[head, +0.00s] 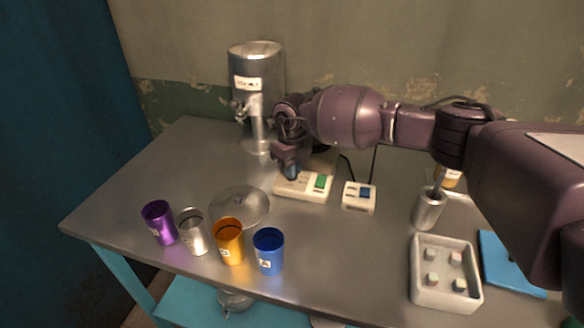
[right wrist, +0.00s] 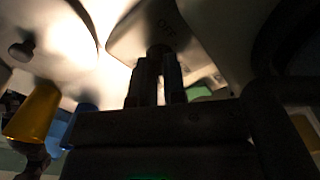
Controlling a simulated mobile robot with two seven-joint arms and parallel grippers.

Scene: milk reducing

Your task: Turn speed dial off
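A pale control panel (head: 307,191) with a green button (head: 320,182) lies on the table near the middle of the head view. My right gripper (head: 291,174) points down at the panel's left end, and its fingers hide the speed dial there in the head view. In the right wrist view the fingers (right wrist: 160,82) are close together with a narrow gap, and their tips close on the small dark speed dial (right wrist: 159,49). The dial's setting cannot be read. My left gripper is not in view.
A metal dispenser (head: 257,78) stands behind. Purple (head: 159,223), silver (head: 194,232), orange (head: 229,242) and blue (head: 269,251) cups stand at the front left. A box with a blue switch (head: 359,197) sits right of the panel. A grey tray (head: 443,299) lies front right.

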